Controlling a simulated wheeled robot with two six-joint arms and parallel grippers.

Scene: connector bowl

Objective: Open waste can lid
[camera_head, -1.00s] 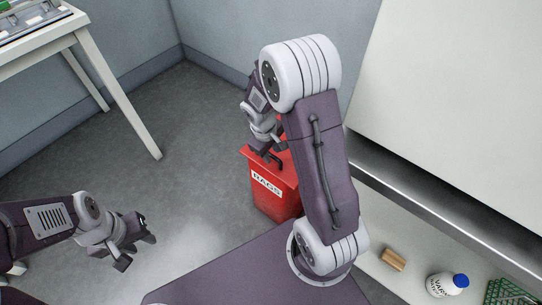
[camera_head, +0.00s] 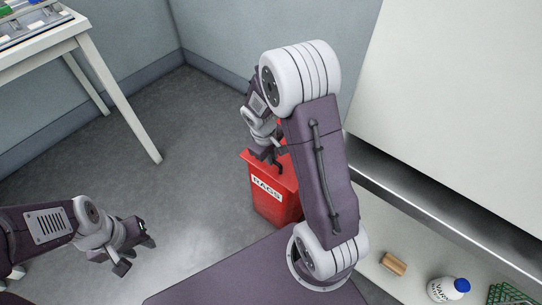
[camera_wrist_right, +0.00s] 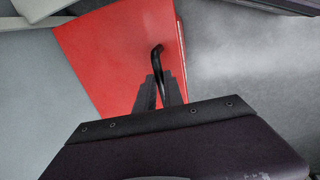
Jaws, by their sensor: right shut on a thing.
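The red waste can (camera_head: 267,203), with a white label reading RAGS, stands on the floor in the middle of the head view. Its red lid (camera_wrist_right: 110,50) fills much of the right wrist view and looks closed. A black bent handle (camera_wrist_right: 156,54) rises from the lid. My right gripper (camera_wrist_right: 159,88) is shut on the handle, which runs between its fingers; it also shows over the can in the head view (camera_head: 267,158). My right arm hides part of the can's right side. My left gripper (camera_head: 136,252) is open and empty, away from the can.
A white table (camera_head: 60,48) stands at the upper left. At the lower right, a shelf (camera_head: 375,268) holds a wooden block (camera_head: 394,264), a blue-capped white bottle (camera_head: 447,289) and a green rack (camera_head: 508,292). The grey floor left of the can is clear.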

